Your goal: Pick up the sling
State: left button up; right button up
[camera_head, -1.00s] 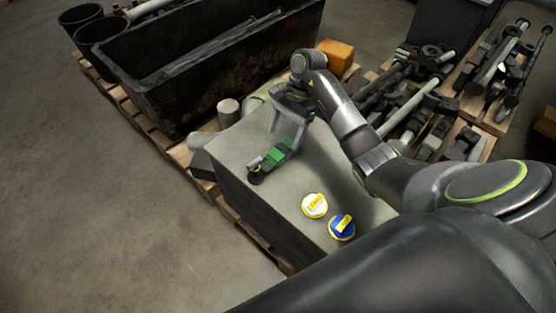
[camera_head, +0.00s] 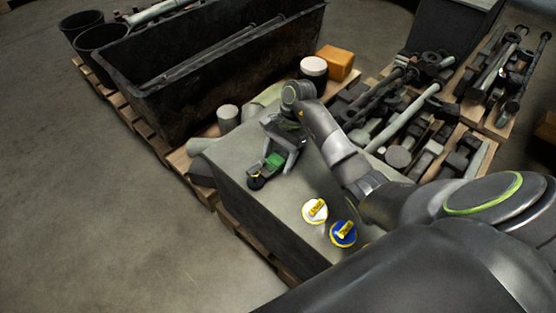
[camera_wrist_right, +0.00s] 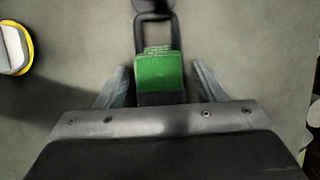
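The sling is a green folded strap (camera_head: 274,160) with a dark shackle (camera_head: 256,181) at its near end, lying on top of the grey block (camera_head: 325,184). The wrist view shows the green strap (camera_wrist_right: 160,70) between the fingers and the dark shackle (camera_wrist_right: 155,22) beyond them. My right gripper (camera_head: 280,165) is over the sling with its fingers on either side. It is open, and the wrist view (camera_wrist_right: 162,85) shows a gap beside each finger. The gripper hides part of the sling. My left gripper is not in view.
A white-and-yellow disc (camera_head: 315,211) and a blue-and-yellow disc (camera_head: 343,234) lie on the block, nearer me. A long black bin (camera_head: 200,95) stands behind. Pallets with metal parts (camera_head: 405,125) are to the right. Open floor (camera_head: 90,210) is to the left.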

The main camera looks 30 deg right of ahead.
jog(key=c, duration=1.1)
jog(key=shift+o, duration=0.2)
jog(key=shift+r, duration=0.15)
